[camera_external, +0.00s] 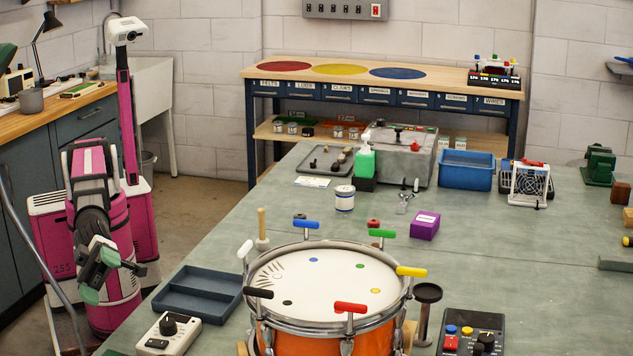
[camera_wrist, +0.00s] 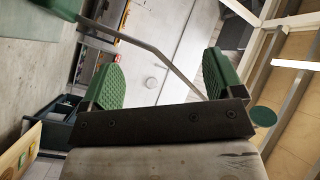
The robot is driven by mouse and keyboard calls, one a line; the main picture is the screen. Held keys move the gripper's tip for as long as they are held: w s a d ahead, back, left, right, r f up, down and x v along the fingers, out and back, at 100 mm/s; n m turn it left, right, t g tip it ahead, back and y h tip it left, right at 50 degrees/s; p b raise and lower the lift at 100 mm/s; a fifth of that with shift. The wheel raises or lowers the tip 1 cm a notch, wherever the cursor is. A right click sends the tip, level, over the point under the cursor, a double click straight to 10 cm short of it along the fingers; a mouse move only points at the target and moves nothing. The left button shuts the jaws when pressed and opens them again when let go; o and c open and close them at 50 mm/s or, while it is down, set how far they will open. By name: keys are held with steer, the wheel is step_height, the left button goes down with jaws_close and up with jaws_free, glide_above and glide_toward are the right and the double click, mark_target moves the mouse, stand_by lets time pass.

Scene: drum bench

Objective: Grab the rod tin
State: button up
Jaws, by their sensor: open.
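A small white tin with a blue band and a label (camera_external: 344,199) stands upright on the green-grey bench, behind the drum; it is the likeliest rod tin, but its label is too small to read. My gripper (camera_external: 98,276) is at the left, beside the bench's left edge and well apart from the tin. In the wrist view my gripper (camera_wrist: 162,80) shows two green pads spread wide with nothing between them. I cannot make out the tin in the wrist view.
An orange drum (camera_external: 326,290) with coloured T-handles fills the front of the bench. A blue-grey tray (camera_external: 198,294) lies left of it. A green-and-white bottle (camera_external: 365,165) and purple box (camera_external: 425,225) stand near the tin. Several small tins (camera_external: 292,128) sit on the back shelf.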

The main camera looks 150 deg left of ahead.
steer(key=s+a+r+m+t+y, duration=0.15)
steer(key=s+a+r+m, duration=0.35)
steer(key=a, duration=0.9)
steer(key=s+a+r+m+y, duration=0.1)
steer(key=s+a+m+y, duration=0.15)
steer(key=s+a, duration=0.85)
steer(key=s+a+r+m+t+y, duration=0.1)
steer(key=s+a+r+m+y, duration=0.2)
steer(key=a, duration=1.5)
steer(key=n+g+y, duration=0.1)
steer(key=g+y, duration=1.1)
steer(key=g, duration=0.4)
glide_toward(341, 188)
steer(key=shift+d+f+t, duration=0.15)
steer(key=shift+d+f, duration=0.05)
steer(key=shift+f, duration=0.25)
steer(key=shift+d+f+t, duration=0.1)
steer(key=shift+d+f, duration=0.1)
steer(key=shift+f, duration=0.25)
steer(key=shift+a, duration=0.2)
steer(key=x, duration=0.5)
steer(key=shift+a, duration=0.1)
steer(key=shift+r+x, duration=0.2)
steer(key=shift+x, duration=1.15)
steer(key=shift+r+x, duration=0.2)
steer(key=shift+x, duration=1.1)
steer(key=c, duration=0.9)
